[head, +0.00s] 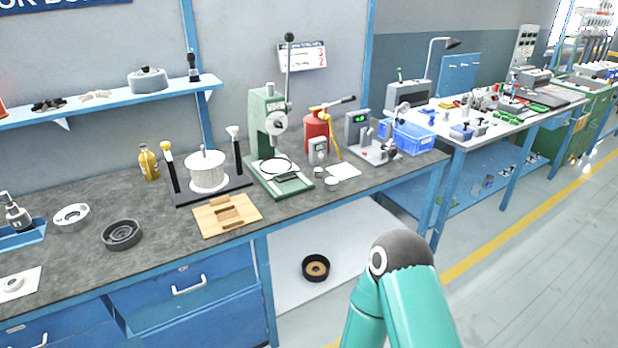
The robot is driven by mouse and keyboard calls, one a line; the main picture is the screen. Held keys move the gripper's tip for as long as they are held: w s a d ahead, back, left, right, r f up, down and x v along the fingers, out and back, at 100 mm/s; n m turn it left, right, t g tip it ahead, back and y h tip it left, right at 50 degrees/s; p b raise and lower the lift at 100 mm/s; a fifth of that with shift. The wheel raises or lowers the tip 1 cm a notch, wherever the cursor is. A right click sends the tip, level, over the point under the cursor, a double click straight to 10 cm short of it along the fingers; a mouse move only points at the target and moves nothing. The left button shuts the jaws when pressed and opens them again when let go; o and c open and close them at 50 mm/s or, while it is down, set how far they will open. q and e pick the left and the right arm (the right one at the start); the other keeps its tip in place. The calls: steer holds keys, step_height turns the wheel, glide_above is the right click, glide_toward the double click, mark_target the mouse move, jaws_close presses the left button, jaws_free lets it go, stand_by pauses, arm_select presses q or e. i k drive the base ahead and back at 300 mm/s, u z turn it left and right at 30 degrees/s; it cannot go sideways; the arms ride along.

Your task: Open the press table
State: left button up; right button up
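A green arbor press (263,118) stands on the grey bench top. Its lever (289,68) points straight up, with a black ball at the tip. The press has a pale round hub on its side and a green base (296,190). I cannot tell how the press table is set at this size. Neither of my grippers is in view; only a teal link of my arm shows at the lower right.
A fixture with a white drum (206,171) and two posts stands left of the press. A wooden block (227,213) lies in front of it. A red can (317,131) and a gauge stand (358,128) are to the right. A wall shelf (110,102) hangs at upper left.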

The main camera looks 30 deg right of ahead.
mark_target(274, 168)
steer(key=z, duration=0.1)
steer(key=i, duration=1)
steer(key=u, duration=0.05)
